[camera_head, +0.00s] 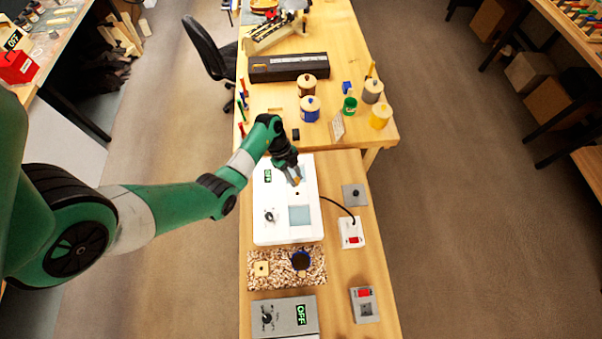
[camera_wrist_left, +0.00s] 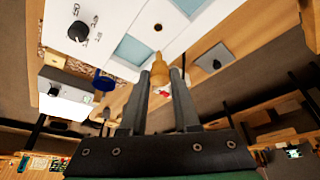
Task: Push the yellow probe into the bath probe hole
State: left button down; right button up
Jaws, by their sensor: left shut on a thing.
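The white bath (camera_head: 276,235) sits on the wooden bench, with a dial, an OFF display and pale blue windows on top. A small dark probe hole (camera_head: 297,194) shows in its top, and it also shows in the left wrist view (camera_wrist_left: 158,27). My left gripper (camera_head: 295,178) is over the far part of the bath, shut on the yellow probe (camera_head: 297,181). In the left wrist view the probe (camera_wrist_left: 160,70) looks orange-tan between the fingertips and appears apart from the hole. Its far end is hard to make out. My right gripper is not in view.
A black cable runs from the bath to a white switch plate (camera_head: 351,232) on the right. A speckled mat (camera_head: 285,281) with a blue pot (camera_head: 301,260) and a grey OFF unit (camera_head: 284,314) lie nearer. Several jars and a long black case (camera_head: 288,67) stand farther back.

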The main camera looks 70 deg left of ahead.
pick_arm(q)
jog(key=shift+r+p, duration=0.25)
jog(key=shift+p, duration=0.4)
notch_tip(320, 180, down, 6)
jog(key=b, duration=0.4)
jog(key=shift+b, duration=0.3)
jog(key=shift+p, duration=0.85)
dwell(0.7)
jog(key=shift+f+b, duration=1.5)
jog(key=shift+f, duration=0.55)
jog(key=c, duration=0.6)
grip_release()
jog(key=shift+o, duration=0.2)
jog(key=p+v, duration=0.4)
jog(key=v, duration=0.7)
jog(key=shift+a+r+p, duration=0.15)
jog(key=shift+r+p, duration=0.15)
